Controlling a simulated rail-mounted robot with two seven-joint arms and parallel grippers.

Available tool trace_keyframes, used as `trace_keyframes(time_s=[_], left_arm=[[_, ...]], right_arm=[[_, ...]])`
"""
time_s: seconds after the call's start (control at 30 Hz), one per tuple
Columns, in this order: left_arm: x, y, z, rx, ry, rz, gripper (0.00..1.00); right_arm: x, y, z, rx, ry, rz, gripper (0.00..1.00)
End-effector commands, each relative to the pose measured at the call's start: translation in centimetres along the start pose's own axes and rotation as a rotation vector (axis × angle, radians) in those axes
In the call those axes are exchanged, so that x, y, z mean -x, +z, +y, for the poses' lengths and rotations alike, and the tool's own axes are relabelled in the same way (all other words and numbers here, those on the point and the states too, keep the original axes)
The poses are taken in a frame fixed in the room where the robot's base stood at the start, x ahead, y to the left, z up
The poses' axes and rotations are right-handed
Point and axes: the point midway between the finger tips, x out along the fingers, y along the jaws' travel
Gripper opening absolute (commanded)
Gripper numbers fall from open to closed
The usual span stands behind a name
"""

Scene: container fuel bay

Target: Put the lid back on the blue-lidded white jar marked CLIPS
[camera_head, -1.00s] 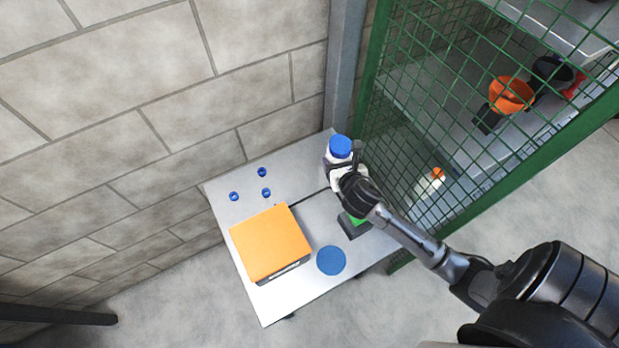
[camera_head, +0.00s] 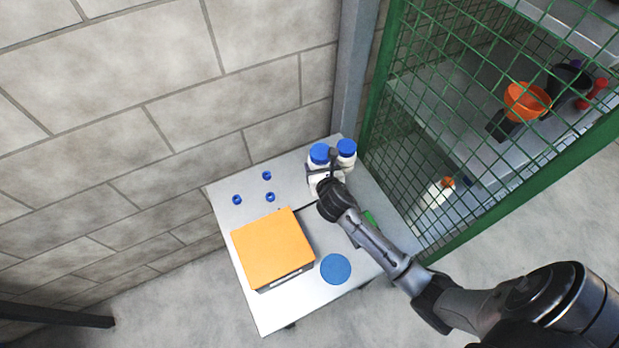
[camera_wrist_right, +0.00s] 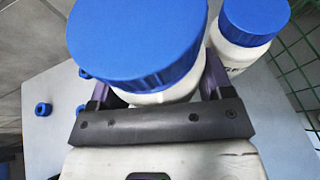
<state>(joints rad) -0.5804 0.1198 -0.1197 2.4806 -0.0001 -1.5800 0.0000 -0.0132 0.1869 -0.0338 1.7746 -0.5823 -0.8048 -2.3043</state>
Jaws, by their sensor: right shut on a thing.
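My right gripper (camera_head: 322,180) is shut on a white jar (camera_wrist_right: 160,98) with a wide blue lid (camera_wrist_right: 135,40). The fingers grip the jar just below the lid, and the lid sits on top of the jar. In the head view this blue lid (camera_head: 320,153) is at the far end of the table. A second white jar (camera_wrist_right: 235,55) with a blue lid (camera_wrist_right: 255,15) stands close by on the right; its lid (camera_head: 346,147) shows in the head view. Its dark lettering is only partly visible. No CLIPS marking is readable. My left gripper is not in view.
The grey table (camera_head: 265,315) carries an orange-topped box (camera_head: 272,250), a flat blue disc (camera_head: 335,268) and several small blue rings (camera_head: 237,199). Green mesh (camera_head: 425,130) borders the right, a block wall (camera_head: 180,100) the left.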

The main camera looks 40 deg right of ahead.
Motion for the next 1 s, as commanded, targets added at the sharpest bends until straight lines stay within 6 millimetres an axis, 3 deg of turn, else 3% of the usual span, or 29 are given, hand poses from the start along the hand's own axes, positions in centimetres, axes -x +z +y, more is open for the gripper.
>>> trace_keyframes(time_s=[0.1, 0.3, 0.73, 1.0], left_arm=[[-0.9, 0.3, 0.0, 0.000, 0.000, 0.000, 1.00], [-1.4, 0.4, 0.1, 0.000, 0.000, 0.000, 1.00], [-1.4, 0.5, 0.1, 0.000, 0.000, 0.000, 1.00], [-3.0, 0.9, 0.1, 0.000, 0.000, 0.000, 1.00]], right_arm=[[-1.4, -0.8, 1.6, -0.003, 0.000, 0.000, 0.07], [-2.5, -1.1, 2.9, 0.000, 0.000, -0.002, 0.07], [-2.6, -1.3, 3.0, 0.000, 0.000, -0.001, 0.07], [-3.7, -4.2, 3.0, -0.001, 0.000, 0.001, 0.07]])
